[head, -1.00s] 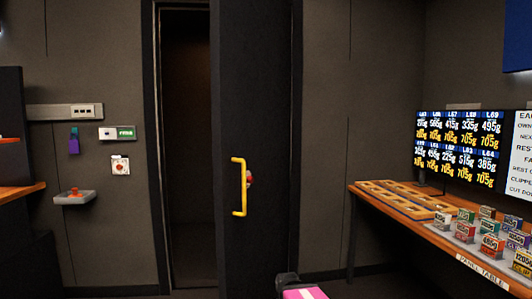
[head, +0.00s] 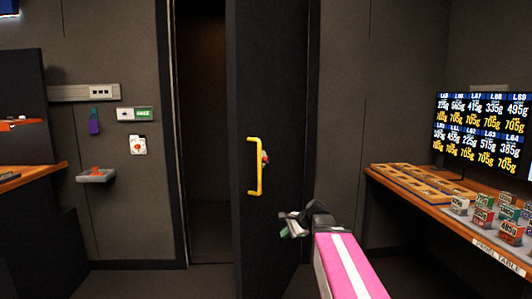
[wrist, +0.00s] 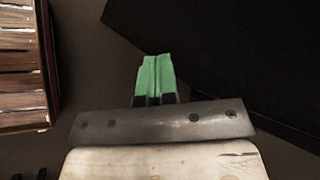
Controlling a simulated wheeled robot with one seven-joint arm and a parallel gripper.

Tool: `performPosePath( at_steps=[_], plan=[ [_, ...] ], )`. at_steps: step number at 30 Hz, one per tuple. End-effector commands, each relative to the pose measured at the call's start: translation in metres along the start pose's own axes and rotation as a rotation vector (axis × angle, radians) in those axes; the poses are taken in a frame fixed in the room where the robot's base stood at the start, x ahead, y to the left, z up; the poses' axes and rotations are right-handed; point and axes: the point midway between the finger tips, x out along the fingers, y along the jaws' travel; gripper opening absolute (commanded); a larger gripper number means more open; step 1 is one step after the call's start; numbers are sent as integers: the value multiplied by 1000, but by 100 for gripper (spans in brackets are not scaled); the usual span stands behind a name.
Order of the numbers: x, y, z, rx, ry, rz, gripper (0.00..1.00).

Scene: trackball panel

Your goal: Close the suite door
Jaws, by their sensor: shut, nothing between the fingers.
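The suite door (head: 268,90) is a dark panel standing ajar in the head view, with a dark gap at its left where the doorway (head: 205,130) shows. A yellow vertical handle (head: 258,167) is on the door, with a small red part just behind it. My gripper (head: 287,226) is to the right of and below the handle, apart from it, on my pink arm. In the wrist view its green fingertips (wrist: 157,78) are together with nothing between them. A large dark surface, likely the door, fills the upper right there; the handle is not in that view.
At right stands the panel table (head: 480,232) with a wooden tray (head: 420,186) and several small boxes, below a price screen (head: 482,130). On the left wall are a sign (head: 136,114), a switch (head: 138,145) and a small shelf (head: 96,176). A slatted wooden thing (wrist: 25,70) shows in the wrist view.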

Motion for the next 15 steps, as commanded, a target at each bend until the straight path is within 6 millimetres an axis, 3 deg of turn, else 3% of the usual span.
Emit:
performPosePath(
  at_steps=[1, 5, 9, 15],
  plan=[
    [-15, -27, 0, 83, -35, -61, 0],
    [-59, -86, 10, 317, -169, -199, 0],
    [-116, -145, 23, 545, -348, -312, 0],
    [-191, -203, 42, 781, -597, -385, 0]
  ],
)
